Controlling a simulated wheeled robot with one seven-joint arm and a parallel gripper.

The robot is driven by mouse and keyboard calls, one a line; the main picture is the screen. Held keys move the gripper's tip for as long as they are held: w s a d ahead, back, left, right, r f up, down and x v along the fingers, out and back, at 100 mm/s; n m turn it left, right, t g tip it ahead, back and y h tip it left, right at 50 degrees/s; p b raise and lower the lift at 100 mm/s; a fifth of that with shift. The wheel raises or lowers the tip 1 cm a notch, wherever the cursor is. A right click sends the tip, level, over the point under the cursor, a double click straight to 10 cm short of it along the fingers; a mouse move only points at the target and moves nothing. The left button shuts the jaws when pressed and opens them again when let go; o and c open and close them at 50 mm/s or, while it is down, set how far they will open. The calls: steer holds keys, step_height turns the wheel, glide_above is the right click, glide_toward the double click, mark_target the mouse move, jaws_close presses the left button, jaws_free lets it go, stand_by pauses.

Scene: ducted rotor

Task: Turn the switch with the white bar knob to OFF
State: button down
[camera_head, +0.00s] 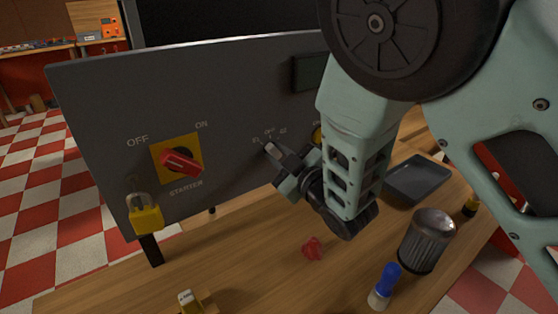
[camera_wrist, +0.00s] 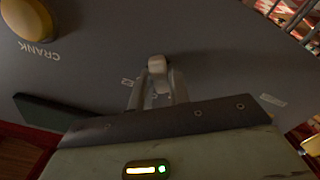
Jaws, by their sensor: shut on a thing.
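The white bar knob (camera_head: 270,147) is on the grey upright panel (camera_head: 235,90), under small labels around it; the OFF label (camera_head: 269,132) is at the top middle. My gripper (camera_head: 277,154) reaches it from the lower right. In the wrist view, the pale fingers of my gripper (camera_wrist: 157,80) are shut on the white knob (camera_wrist: 157,62), one on each side. The fingers partly hide the knob, and I cannot tell exactly which label it points to.
A red STARTER knob (camera_head: 180,161) on a yellow plate is at the left of the panel, with a yellow padlock (camera_head: 146,218) below. A yellow CRANK button (camera_wrist: 27,18) is nearby. The bench holds a red piece (camera_head: 312,249), metal cup (camera_head: 428,240), blue-topped bottle (camera_head: 384,285) and dark tray (camera_head: 418,182).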

steer(key=m+b, duration=0.3)
steer(key=shift+f, duration=0.15)
steer(key=shift+m+b, duration=1.7)
steer(key=shift+m, duration=0.2)
steer(key=shift+r, duration=0.2)
steer(key=c, duration=1.3)
jaws_free()
